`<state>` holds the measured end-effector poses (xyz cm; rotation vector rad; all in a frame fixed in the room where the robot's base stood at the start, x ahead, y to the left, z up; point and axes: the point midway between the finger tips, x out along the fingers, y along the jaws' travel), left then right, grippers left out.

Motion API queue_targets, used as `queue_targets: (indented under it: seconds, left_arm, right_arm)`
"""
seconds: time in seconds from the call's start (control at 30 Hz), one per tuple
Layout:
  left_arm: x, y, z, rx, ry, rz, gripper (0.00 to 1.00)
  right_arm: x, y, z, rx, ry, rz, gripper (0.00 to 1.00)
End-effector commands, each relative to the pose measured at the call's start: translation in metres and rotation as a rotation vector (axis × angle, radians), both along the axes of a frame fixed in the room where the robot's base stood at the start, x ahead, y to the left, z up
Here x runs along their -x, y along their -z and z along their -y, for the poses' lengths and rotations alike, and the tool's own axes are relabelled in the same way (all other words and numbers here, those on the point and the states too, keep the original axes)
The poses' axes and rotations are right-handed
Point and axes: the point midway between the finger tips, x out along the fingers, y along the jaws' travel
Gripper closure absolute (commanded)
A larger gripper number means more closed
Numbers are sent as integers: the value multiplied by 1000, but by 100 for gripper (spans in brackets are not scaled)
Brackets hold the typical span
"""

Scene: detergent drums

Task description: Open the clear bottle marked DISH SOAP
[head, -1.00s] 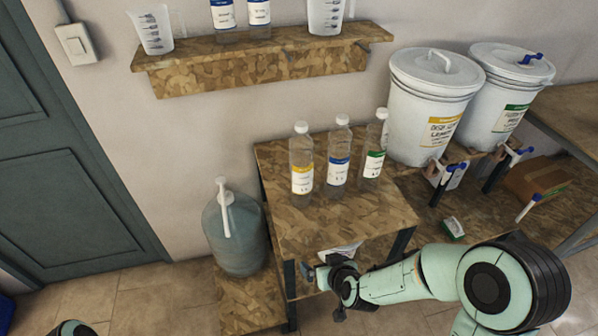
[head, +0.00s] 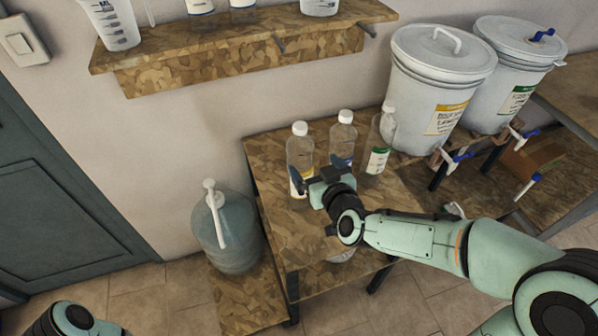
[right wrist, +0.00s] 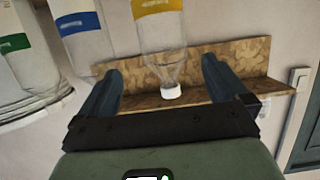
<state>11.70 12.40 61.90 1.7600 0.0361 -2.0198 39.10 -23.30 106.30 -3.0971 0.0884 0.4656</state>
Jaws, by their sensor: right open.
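Three clear bottles with white caps stand upright in a row on the small wooden table (head: 268,185). The left bottle (head: 300,152) has a yellow label, the middle bottle (head: 342,138) a blue one, the right bottle (head: 380,138) a green one. Their print is too small to read. My right gripper (head: 318,176) is open in front of the yellow-labelled and blue-labelled bottles, hiding their lower parts. In the right wrist view, the yellow-labelled bottle (right wrist: 163,50) appears upside down, its cap (right wrist: 171,92) between the open fingers (right wrist: 163,72); I see no clear contact.
Two white drums, one yellow-labelled (head: 432,85) and one green-labelled (head: 505,75), with taps stand at the right. A blue-tinted jug with a pump (head: 230,238) stands low at the left. A wall shelf (head: 235,58) hangs above; the table's front left is bare.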

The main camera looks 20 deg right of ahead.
Motion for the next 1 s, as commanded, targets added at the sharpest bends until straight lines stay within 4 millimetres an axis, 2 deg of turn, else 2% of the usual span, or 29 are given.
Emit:
queue_targets:
  seconds: [0.13, 0.43, 0.7, 1.0]
  left_arm:
    - [-1, -1, 0, 0, 0, 1, 0]
    - [-4, -5, 0, 0, 1, 5, 0]
    - [-13, -18, 0, 0, 0, 15, 0]
    - [-13, -18, 0, 0, 0, 15, 0]
  right_arm:
    - [-26, 8, 1, 0, 0, -2, 0]
    - [-49, 12, 1, 0, 1, -1, 0]
    - [-86, 19, -1, 0, 0, -1, 0]
    - [-92, 22, 0, -1, -1, 1, 0]
